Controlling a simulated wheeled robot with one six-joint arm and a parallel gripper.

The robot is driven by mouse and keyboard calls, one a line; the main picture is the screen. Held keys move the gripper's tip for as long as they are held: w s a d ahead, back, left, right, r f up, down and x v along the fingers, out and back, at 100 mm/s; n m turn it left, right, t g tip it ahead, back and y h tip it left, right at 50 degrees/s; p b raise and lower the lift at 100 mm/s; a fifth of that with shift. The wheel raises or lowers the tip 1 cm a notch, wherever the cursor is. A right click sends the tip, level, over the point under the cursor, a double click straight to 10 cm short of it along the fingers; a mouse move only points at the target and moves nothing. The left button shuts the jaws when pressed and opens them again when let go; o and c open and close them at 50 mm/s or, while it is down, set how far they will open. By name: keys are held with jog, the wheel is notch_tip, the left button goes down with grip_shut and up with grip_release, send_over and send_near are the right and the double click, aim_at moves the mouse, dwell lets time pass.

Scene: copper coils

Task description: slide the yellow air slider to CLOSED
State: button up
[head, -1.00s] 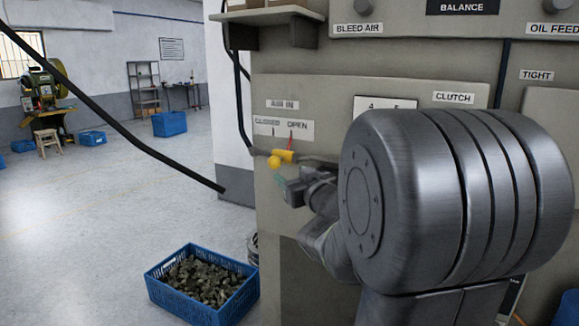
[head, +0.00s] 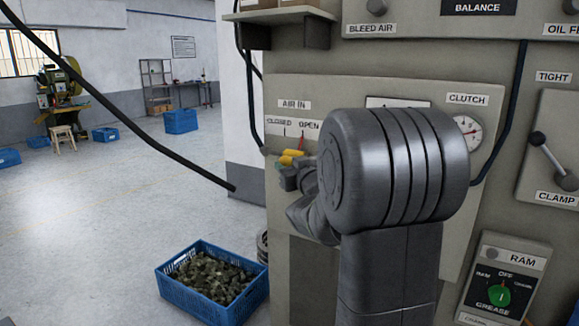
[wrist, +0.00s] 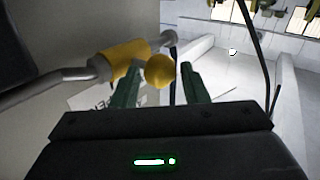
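The yellow air slider (head: 291,158) sits on a pipe under the AIR IN plate (head: 293,126), with its red pointer under OPEN at the right end. In the wrist view it is a yellow sleeve (wrist: 124,61) on a grey pipe, with a round yellow knob (wrist: 159,71) sticking out. My gripper (head: 285,177) is right below the slider in the head view. In the wrist view my gripper (wrist: 163,68) has its green fingers apart, with the knob seen between the tips, nearer the left finger. I cannot tell whether a finger touches it. The head view hides the fingers' contact.
The machine panel carries a gauge (head: 467,133), a CLAMP lever (head: 547,152) and a RAM dial (head: 500,294) on the right. A shelf (head: 284,17) juts out above. A blue crate of metal parts (head: 211,283) stands on the floor.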

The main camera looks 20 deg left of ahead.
grip_shut()
jog(key=a+b, duration=0.3)
jog(key=a, duration=0.3)
jog(key=shift+w+a, duration=0.15)
jog(key=shift+w, duration=0.1)
jog(key=shift+r, duration=0.1)
jog(key=shift+c, duration=0.3)
grip_release()
jog(key=o, duration=0.4)
jog(key=shift+a, duration=0.25)
jog(key=shift+o, duration=0.2)
jog(key=shift+d, duration=0.1)
jog(key=v, duration=1.3)
jog(key=shift+s+d+b, duration=0.25)
jog(key=shift+d+b, duration=0.1)
